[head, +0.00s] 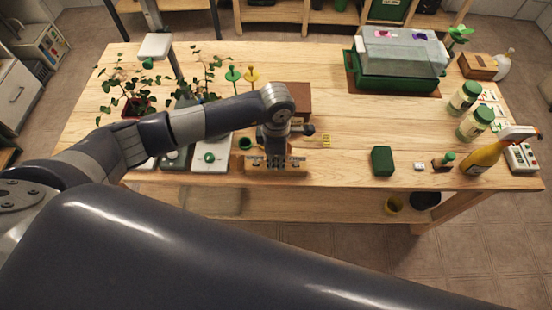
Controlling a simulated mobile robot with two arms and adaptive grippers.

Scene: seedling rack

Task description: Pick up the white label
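My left gripper (276,158) points down at the front middle of the wooden table, over a low wooden holder (262,170). Its fingers are small and dark against the holder, so I cannot tell whether they are open or shut, or whether anything is between them. I cannot make out the white label for certain. A small white piece (420,166) lies near the front edge right of the green block, and some small pale bits show behind the gripper; either is too small to identify. My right gripper is not in view.
Potted plants (128,104) stand at the left, partly behind my arm. A green block (381,161), green-capped jars (475,124) and a yellow spray bottle (483,157) stand at the right. A clear-lidded green propagator (398,62) is at the back. The table's middle right is clear.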

